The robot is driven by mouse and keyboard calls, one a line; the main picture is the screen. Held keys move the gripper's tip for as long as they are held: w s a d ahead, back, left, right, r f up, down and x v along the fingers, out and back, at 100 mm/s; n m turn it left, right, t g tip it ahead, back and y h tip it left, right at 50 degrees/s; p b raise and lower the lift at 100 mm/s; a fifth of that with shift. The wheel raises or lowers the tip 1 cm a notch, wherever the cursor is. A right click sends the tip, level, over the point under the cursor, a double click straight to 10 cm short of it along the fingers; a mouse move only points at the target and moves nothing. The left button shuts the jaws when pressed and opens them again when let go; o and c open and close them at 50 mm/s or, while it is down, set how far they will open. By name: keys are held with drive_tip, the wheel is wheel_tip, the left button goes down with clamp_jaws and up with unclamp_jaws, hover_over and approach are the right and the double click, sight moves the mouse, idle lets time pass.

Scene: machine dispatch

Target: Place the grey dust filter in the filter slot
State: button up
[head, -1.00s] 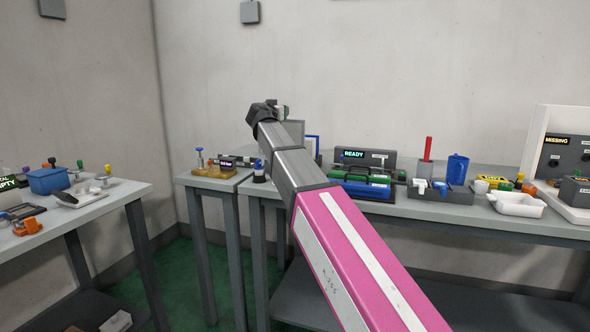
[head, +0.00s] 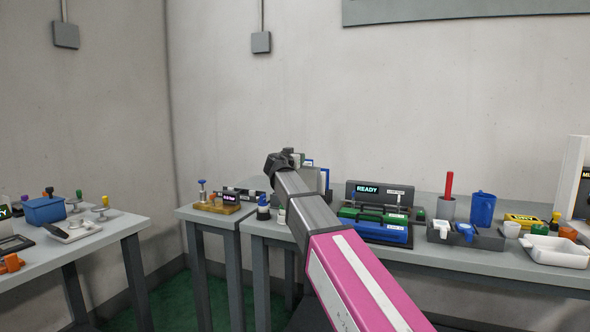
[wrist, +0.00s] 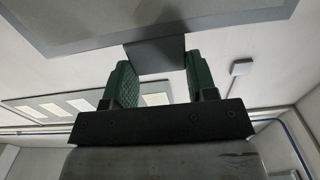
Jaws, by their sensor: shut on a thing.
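My gripper (wrist: 157,78) has green finger pads and is shut on the dark tab of the grey dust filter (wrist: 215,14). In the wrist view the filter is a broad flat grey panel that fills the top, beyond the fingertips. In the head view my gripper (head: 296,158) is above the bench's left part, and my arm hides much of what is behind it. A small grey panel edge shows beside my arm there; I cannot tell whether it is the filter. I cannot make out the filter slot.
A white machine (head: 577,180) is cut off at right. A side table (head: 95,245) stands left.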

drive_tip(key=shift+f, duration=1.65)
drive_tip(key=o, duration=1.2)
drive_tip(key=shift+f, duration=0.1)
drive_tip(key=v, duration=1.2)
